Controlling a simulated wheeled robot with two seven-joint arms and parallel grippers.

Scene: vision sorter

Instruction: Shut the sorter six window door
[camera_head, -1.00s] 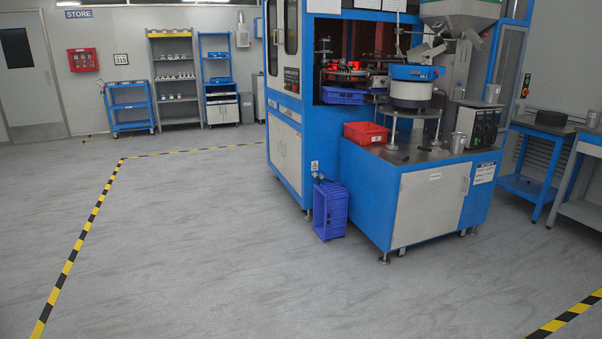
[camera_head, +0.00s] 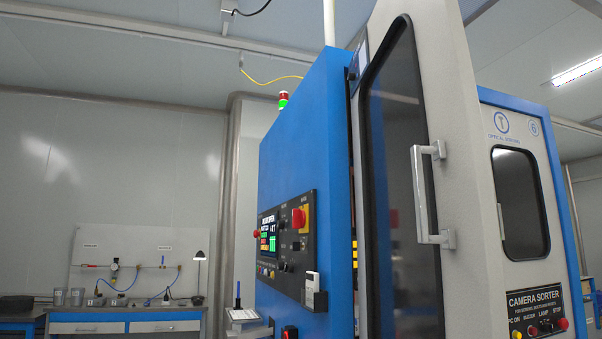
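The sorter (camera_head: 300,140) stands close in front of me, with a round number 6 sign (camera_head: 534,128) at the right. Its window door (camera_head: 458,110) is a pale grey panel with a tall dark window (camera_head: 400,180) and a grey bar handle (camera_head: 421,200). The door looks swung out at an angle, with a dark gap beside the blue cabinet side. Its lower end is cut off by the picture. Neither of my grippers is in view.
A control panel (camera_head: 287,243) with a lit screen and red knob is on the blue side. A second dark-windowed panel (camera_head: 520,200) and a button box (camera_head: 538,311) are at right. A workbench (camera_head: 125,325) stands far left. The floor is out of view.

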